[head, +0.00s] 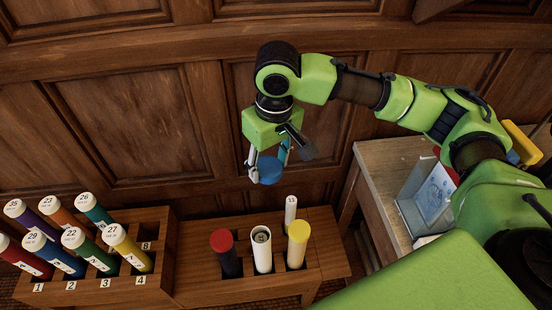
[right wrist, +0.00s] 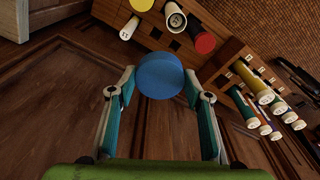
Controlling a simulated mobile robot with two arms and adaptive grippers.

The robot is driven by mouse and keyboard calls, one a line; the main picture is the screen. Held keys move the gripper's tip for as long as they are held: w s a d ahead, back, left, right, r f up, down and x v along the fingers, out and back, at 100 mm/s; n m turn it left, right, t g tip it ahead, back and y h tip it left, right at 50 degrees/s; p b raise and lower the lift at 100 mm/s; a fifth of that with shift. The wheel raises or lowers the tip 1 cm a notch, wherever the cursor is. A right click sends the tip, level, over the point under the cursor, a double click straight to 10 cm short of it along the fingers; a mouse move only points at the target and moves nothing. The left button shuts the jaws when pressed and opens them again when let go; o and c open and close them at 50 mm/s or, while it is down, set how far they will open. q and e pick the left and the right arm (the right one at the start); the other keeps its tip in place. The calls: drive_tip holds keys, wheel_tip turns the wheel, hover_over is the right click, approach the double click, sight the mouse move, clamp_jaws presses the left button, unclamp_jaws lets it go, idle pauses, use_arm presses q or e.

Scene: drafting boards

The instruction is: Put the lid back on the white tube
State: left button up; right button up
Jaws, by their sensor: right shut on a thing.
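My right gripper (head: 268,163) is shut on a blue round lid (head: 270,171) and holds it in the air, above and behind the rack. In the right wrist view the blue lid (right wrist: 160,75) sits between the two fingertips. The white tube (head: 262,252) stands upright in the rack's middle place, its top bare with something inside. It also shows in the right wrist view (right wrist: 176,21), apart from the lid. My left gripper is not in view.
Red-capped (head: 228,256) and yellow-capped (head: 297,244) tubes flank the white tube in the wooden rack (head: 195,283). A thin white cylinder (head: 290,214) stands behind. Several numbered tubes fill the left rack (head: 153,223). A wooden table (head: 385,170) holds a clear box at right.

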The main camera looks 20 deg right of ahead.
drive_tip(key=a+f+n+p, duration=0.1)
drive_tip(key=f+n+p, duration=0.1)
drive_tip(key=f+n, duration=0.2)
drive_tip(key=s+a+f+n+p, duration=0.1)
drive_tip(key=f+n+p, duration=0.2)
drive_tip(key=f, duration=0.7)
drive_tip(key=s+a+f+n+g+y+p, duration=0.1)
drive_tip(key=a+f+n+p, duration=0.1)
drive_tip(key=f+n, duration=0.5)
drive_tip(key=shift+s+f+p, duration=0.1)
drive_tip(key=shift+f+p, duration=0.2)
drive_tip(key=shift+f, duration=0.15)
drive_tip(key=shift+f+b, duration=0.35)
drive_tip(key=shift+f, duration=0.5)
drive_tip(key=shift+d+p, duration=0.15)
drive_tip(key=shift+p, duration=0.4)
drive_tip(key=shift+f, duration=0.15)
idle(0.7)
drive_tip(key=shift+p, duration=0.4)
idle(0.5)
